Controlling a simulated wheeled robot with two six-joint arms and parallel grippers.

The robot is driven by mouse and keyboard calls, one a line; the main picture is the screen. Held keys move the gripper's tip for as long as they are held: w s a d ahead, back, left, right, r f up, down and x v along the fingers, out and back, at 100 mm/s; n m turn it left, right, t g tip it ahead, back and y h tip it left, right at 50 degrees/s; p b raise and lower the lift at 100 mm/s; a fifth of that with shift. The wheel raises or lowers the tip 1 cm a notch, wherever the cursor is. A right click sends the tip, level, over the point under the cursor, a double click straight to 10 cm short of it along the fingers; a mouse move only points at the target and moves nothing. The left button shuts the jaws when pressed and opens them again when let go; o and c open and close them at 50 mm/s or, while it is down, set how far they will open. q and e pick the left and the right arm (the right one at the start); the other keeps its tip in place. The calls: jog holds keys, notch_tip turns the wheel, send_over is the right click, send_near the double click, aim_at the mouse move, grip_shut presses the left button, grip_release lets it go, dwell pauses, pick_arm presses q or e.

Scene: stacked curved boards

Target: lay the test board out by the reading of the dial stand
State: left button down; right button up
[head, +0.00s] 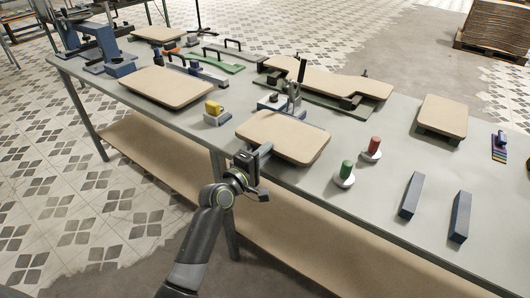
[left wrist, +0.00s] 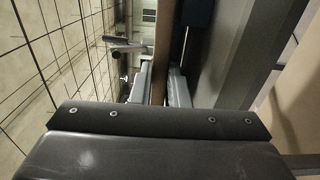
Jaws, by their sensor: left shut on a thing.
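A tan board (head: 290,134) with rounded corners, apparently the test board, is at the table's front edge in the head view. My left gripper (head: 259,162) is shut on its near left edge. In the left wrist view the board's thin edge (left wrist: 162,60) shows between the two pads of my left gripper (left wrist: 160,88). A small stand (head: 291,98) with a dark upright post and blue-grey base is just behind the board. It may be the dial stand; no reading can be made out. I cannot tell whether the board touches the table. My right gripper is out of view.
A green knob (head: 346,172) and a red knob (head: 373,147) on white bases stand right of the board. Two dark blue bars (head: 410,196) (head: 460,217) lie further right. Other tan boards (head: 168,86) (head: 443,115) and a yellow piece (head: 213,107) are around. Table between is bare.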

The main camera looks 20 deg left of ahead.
pick_arm(q)
jog(key=shift+f, duration=0.3)
jog(key=shift+w+d, duration=0.2)
jog(key=shift+w, duration=0.2)
dwell(0.6)
jog(key=c, duration=1.5)
grip_release()
jog(key=shift+f+b, duration=0.2)
jog(key=shift+b, duration=0.1)
jog(key=shift+p+v, duration=0.6)
jog(key=shift+v, duration=2.45)
